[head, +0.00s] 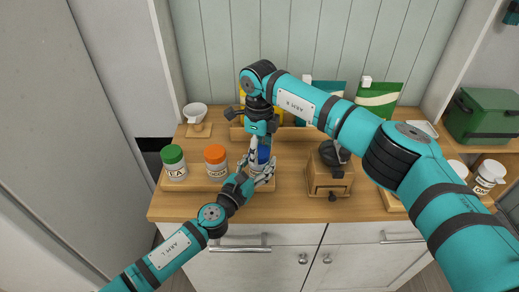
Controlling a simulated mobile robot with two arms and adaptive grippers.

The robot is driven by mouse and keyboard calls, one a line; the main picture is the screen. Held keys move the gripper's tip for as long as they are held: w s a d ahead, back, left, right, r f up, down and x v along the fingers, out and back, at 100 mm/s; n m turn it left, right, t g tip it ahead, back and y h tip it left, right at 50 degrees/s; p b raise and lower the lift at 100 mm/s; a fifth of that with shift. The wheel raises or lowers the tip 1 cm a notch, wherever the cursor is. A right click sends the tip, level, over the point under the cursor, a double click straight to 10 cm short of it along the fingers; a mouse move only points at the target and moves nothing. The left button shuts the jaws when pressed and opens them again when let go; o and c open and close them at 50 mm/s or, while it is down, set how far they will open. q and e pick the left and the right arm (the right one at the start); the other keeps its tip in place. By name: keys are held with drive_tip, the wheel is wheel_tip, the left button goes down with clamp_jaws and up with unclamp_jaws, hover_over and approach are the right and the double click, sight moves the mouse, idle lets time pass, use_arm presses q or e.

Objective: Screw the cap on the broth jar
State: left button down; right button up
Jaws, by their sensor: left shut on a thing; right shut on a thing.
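A jar (257,171) stands at the right end of the wooden tray (197,186), mostly hidden by my grippers, its label unreadable. A blue cap (263,154) shows at its top. My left gripper (257,173) reaches in from the front and is shut around the jar's body. My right gripper (262,149) points down from above and is shut on the blue cap. Cap and jar are in line. I cannot tell whether the cap is seated on the thread.
A green-capped jar (175,168) and an orange-capped jar (215,165) stand left on the tray. A wooden grinder (328,178) stands close on the right. A white cup (195,112) and bags, including a green one (379,98), are behind. A green box (482,116) is far right.

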use_arm(q)
drive_tip(key=shift+f, duration=0.1)
use_arm(e)
drive_tip(key=c, duration=0.3)
drive_tip(key=o, duration=1.3)
wheel_tip(320, 180, up, 12)
use_arm(q)
drive_tip(key=shift+c, duration=1.9)
unclamp_jaws()
